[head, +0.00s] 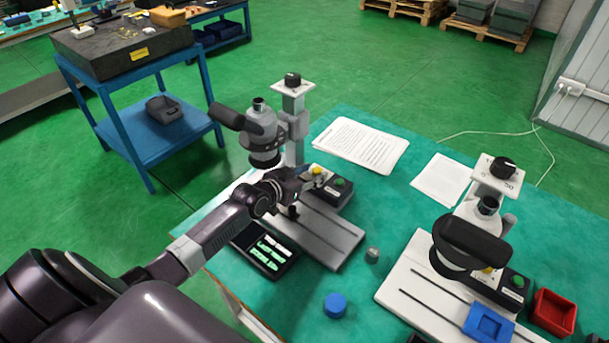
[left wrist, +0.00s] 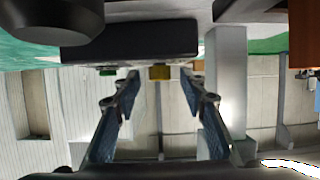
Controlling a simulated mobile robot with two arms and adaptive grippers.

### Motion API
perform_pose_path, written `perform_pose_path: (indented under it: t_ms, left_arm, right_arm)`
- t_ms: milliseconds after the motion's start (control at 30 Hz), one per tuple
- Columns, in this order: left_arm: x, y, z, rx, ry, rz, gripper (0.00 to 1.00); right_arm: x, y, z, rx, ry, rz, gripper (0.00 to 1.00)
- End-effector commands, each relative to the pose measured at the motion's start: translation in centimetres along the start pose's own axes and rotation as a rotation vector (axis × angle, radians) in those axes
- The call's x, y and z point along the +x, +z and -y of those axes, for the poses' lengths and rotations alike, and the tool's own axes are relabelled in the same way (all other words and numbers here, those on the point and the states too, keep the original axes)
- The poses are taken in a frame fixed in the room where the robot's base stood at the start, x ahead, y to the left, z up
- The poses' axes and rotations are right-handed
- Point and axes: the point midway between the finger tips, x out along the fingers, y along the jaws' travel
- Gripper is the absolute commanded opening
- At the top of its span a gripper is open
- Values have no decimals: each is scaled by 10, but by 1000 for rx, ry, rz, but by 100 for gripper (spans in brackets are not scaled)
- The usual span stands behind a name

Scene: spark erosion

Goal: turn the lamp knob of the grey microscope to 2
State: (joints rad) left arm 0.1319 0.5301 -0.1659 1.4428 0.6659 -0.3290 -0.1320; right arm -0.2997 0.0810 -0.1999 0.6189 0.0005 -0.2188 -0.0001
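The grey microscope (head: 262,128) stands at the left of the green-topped table, with a grey base (head: 325,235). Its black box (head: 336,194) bears a yellow knob (head: 318,170) and a green button (head: 341,184). A black knob (head: 292,79) sits on a white plate on top of its column. My left gripper (head: 303,181) is at the black box, close to the yellow knob. In the left wrist view, its fingers (left wrist: 160,85) are apart, with the yellow knob (left wrist: 160,72) in the gap between their tips. My right gripper is out of view.
A white microscope (head: 480,215) stands at the right, beside a red bin (head: 553,312) and a blue tray (head: 488,324). A black case (head: 265,251) lies by the grey base. A blue cap (head: 335,305) and a small grey knob (head: 372,255) lie mid-table. Papers (head: 360,144) lie behind.

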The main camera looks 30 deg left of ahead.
Motion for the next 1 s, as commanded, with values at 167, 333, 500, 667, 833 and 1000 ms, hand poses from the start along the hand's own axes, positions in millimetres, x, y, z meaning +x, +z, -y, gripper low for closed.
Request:
perform_pose_path:
  t_ms: [167,333,500,667,833,1000]
  left_arm:
    - [-20,2,0,0,1,3,39]
    - [-51,2,0,2,1,3,39]
    - [-82,1,0,2,0,2,39]
    - [-103,0,1,2,-1,1,39]
    - [-114,-1,1,1,-1,-1,39]
    - [-116,-1,1,1,-1,-2,39]
  right_arm:
    - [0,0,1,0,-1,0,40]
    - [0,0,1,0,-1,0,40]
    - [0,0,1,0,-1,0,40]
    - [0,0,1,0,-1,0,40]
    - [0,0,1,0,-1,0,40]
    - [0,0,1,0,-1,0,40]
